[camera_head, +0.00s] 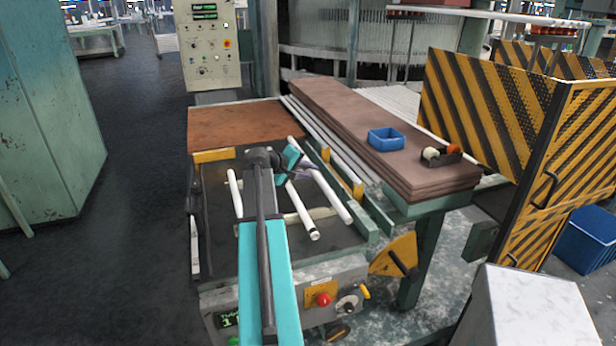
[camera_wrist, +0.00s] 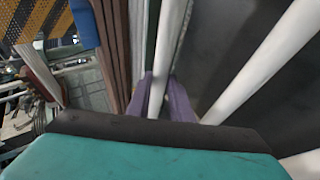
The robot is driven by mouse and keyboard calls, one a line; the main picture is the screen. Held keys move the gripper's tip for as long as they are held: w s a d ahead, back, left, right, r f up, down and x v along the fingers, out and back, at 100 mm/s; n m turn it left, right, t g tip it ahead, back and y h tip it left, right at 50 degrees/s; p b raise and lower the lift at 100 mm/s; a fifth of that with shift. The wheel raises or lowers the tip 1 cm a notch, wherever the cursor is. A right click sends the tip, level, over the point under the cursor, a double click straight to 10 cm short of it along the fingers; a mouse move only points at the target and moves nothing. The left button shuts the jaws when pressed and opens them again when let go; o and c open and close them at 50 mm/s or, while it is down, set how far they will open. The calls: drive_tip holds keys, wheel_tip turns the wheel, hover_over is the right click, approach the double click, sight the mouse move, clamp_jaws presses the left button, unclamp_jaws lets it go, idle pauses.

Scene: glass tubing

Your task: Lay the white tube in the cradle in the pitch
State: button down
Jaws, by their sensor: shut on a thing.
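Three white tubes are over the dark bed of the bench in the head view. The rightmost white tube (camera_head: 333,198) is between the purple fingers of my gripper (camera_head: 302,173), which is shut on it. The wrist view shows that tube (camera_wrist: 171,45) running between both fingers (camera_wrist: 163,95). A middle tube (camera_head: 302,212) slants across the bed, and a left tube (camera_head: 235,194) lies farther left; the wrist view shows a neighbouring tube (camera_wrist: 265,58) to the right. I cannot tell which part is the cradle, or whether the held tube touches a support.
Yellow blocks (camera_head: 357,189) sit on the green rail right of the held tube. Stacked brown boards (camera_head: 360,120) carry a blue bin (camera_head: 386,139) and a small dark holder (camera_head: 440,155). A striped guard (camera_head: 480,110) stands right. A control box with red button (camera_head: 323,299) is in front.

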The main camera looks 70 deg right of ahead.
drive_tip(key=shift+w+d, duration=0.3)
drive_tip(key=shift+d, duration=0.35)
drive_tip(key=shift+f, duration=0.2)
drive_tip(key=shift+f+p, duration=0.8)
drive_tip(key=shift+f, duration=0.75)
drive_tip(key=shift+f+b, duration=0.5)
drive_tip(key=shift+f, duration=0.1)
drive_tip(key=c, duration=1.6)
unclamp_jaws()
drive_tip(key=shift+r, duration=0.15)
